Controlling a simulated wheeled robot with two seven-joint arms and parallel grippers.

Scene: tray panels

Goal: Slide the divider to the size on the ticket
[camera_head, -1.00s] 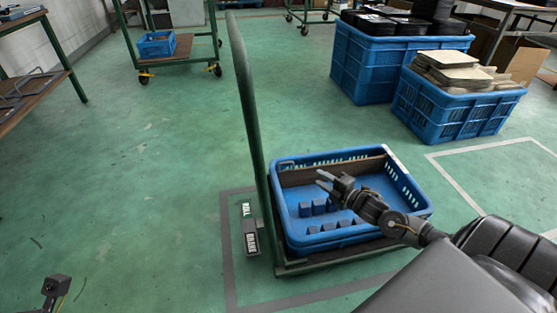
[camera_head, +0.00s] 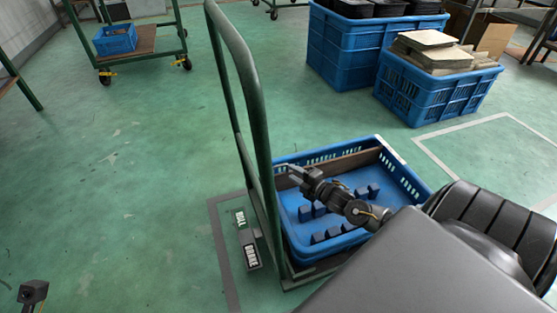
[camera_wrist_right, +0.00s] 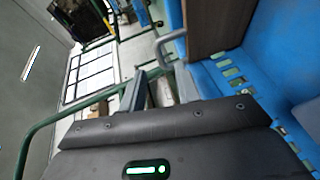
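A blue tray (camera_head: 358,238) sits on a trolley. A brown divider panel (camera_head: 350,160) stands across its far side; it also shows in the right wrist view (camera_wrist_right: 215,25). Beside the panel in the wrist view is a grey loop handle (camera_wrist_right: 166,44). My right gripper (camera_head: 292,172) is over the tray's left side, near the panel's left end. In the wrist view its fingers (camera_wrist_right: 158,76) are apart with the loop just beyond them, not clearly between them. I cannot make out a ticket. A dark part of my left arm shows at lower left, without fingers.
The trolley's green upright handle (camera_head: 258,110) rises close to the left of my right gripper. Several dark blue blocks (camera_head: 320,210) stand in the tray. Blue crates (camera_head: 425,95) stand at the back right.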

